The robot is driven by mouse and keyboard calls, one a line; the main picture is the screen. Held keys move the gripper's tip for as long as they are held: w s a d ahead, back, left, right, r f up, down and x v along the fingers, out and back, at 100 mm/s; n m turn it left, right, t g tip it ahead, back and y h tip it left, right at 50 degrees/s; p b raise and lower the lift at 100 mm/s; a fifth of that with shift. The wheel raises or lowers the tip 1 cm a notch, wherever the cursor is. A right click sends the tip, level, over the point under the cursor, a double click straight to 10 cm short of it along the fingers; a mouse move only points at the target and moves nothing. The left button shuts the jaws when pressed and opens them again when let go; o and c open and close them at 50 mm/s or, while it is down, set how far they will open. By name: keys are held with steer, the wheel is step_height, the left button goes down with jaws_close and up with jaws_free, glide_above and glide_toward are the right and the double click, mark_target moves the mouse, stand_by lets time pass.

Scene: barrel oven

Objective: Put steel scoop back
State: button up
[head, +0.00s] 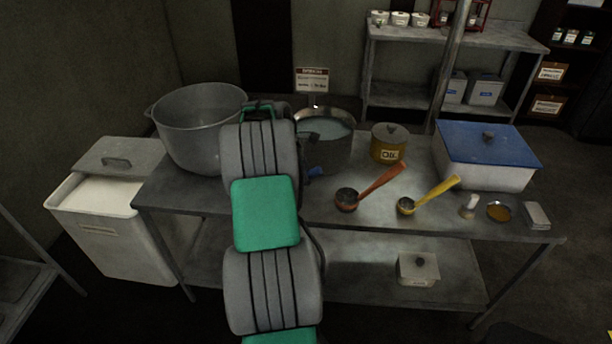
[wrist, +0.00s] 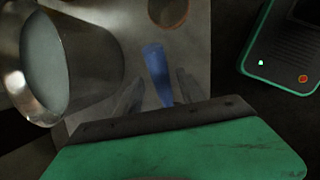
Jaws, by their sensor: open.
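A blue handle (wrist: 156,68) lies between the open fingers of my gripper (wrist: 159,80) in the wrist view. A small blue piece (head: 315,171) also shows beside my arm in the head view. I cannot see a scoop bowl on it, nor tell whether the fingers touch it. A steel pot with pale contents (wrist: 48,62) stands left of the fingers; in the head view this pot (head: 325,143) is behind my arm. A scoop with an orange-red handle (head: 380,181) and one with a yellow handle (head: 434,194) lie on the steel table (head: 375,213).
A large empty-looking pot (head: 200,128) stands at the table's left. An oil tin (head: 389,145) and a blue-lidded box (head: 486,158) stand at the back right. A shaker (head: 469,206), small dish (head: 499,211) and block (head: 537,216) line the right front. A white bin (head: 115,235) stands left.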

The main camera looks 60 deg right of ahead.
steer(key=v, duration=1)
steer(key=w+a+r+m+t, duration=0.1)
steer(key=w+a+r, duration=0.15)
steer(key=a, duration=0.65)
steer(key=w+a+r+m+t, duration=0.1)
steer(key=w+a+t, duration=0.15)
steer(key=a, duration=0.65)
steer(key=w+a+r, duration=0.1)
steer(key=w+a, duration=0.3)
steer(key=a, duration=0.5)
steer(key=s+a+f+m+t+y, duration=0.1)
steer(key=s+a, duration=0.3)
steer(key=a, duration=0.7)
steer(key=s+a+f+m+t+y, duration=0.1)
steer(key=s+a, duration=0.4)
steer(key=a, duration=0.6)
step_height(320, 180, down, 2)
steer(key=shift+a+f+m+y, duration=0.15)
steer(key=shift+a+m+y, duration=0.2)
steer(key=shift+m+y, duration=0.6)
steer(key=shift+c, duration=0.6)
